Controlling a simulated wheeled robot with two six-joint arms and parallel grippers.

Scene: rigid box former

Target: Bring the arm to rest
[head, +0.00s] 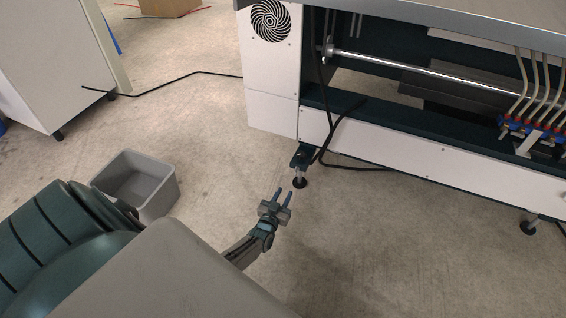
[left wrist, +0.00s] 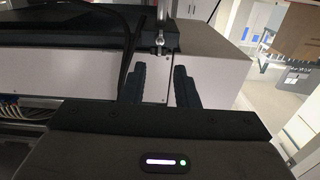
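My left gripper (head: 283,195) is in the middle of the head view, above bare floor in front of the box former (head: 272,115). Its two fingers are apart with nothing between them. In the left wrist view the gripper (left wrist: 160,70) also shows a clear gap between its dark fingers, with a pale machine panel (left wrist: 205,68) behind. From the head view I cannot tell how far the fingertips are from the machine's levelling foot (head: 300,182). My right gripper is in neither view.
A grey open bin (head: 160,200) stands on the floor at the left, partly behind my arm. A white cabinet (head: 50,60) is at the upper left. Black cables (head: 190,73) run over the floor. The concrete floor (head: 400,250) at the lower right is clear.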

